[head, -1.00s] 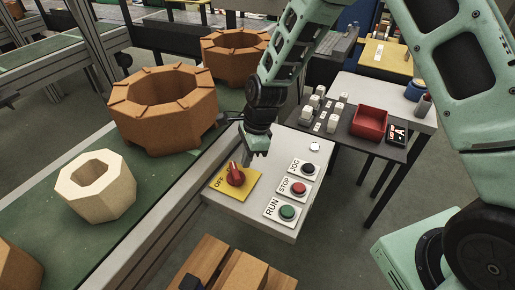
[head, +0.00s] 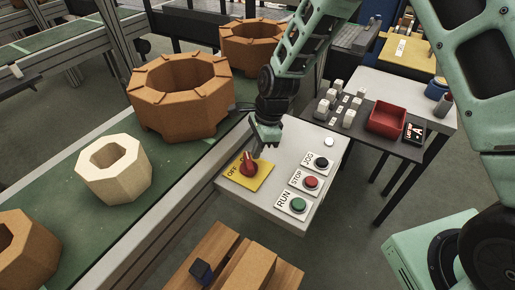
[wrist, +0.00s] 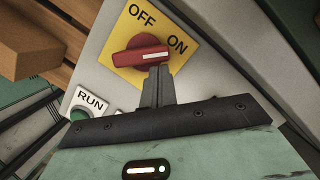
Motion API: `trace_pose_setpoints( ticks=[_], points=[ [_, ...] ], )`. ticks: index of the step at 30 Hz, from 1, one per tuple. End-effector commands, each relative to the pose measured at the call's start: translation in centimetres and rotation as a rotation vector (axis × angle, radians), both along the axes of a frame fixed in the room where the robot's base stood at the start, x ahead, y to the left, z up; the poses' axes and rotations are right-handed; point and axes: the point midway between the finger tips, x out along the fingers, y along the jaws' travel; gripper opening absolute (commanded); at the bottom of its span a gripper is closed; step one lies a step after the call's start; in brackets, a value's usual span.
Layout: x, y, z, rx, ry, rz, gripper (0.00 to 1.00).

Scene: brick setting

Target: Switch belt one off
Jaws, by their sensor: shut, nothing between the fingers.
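A red rotary knob (head: 248,167) sits on a yellow plate (head: 262,180) marked OFF and ON, on a light grey control box (head: 273,211). In the wrist view the red knob (wrist: 138,57) has its white mark at its right end, towards the ON word; OFF is above it. My gripper (head: 266,149) is just above the knob on its far side. In the wrist view my gripper (wrist: 157,72) is shut and empty, its fingertips at the knob's lower edge. I cannot tell whether they touch it.
RUN (head: 298,204), STOP (head: 310,181) and JOG (head: 320,162) buttons lie right of the knob. A green belt (head: 160,180) with octagonal rings runs at left. A wooden crate (head: 215,245) stands in front. A table with a red tray (head: 387,118) is behind.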

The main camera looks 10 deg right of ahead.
Motion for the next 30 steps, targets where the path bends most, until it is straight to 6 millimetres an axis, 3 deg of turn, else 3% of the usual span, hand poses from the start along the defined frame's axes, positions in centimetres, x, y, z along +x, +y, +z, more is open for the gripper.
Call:
trace_pose_setpoints(
  ticks=[30],
  points=[
    [0.72, 0.76, 0.05, 0.0, 0.0, 0.276, 0.0]
  ],
)
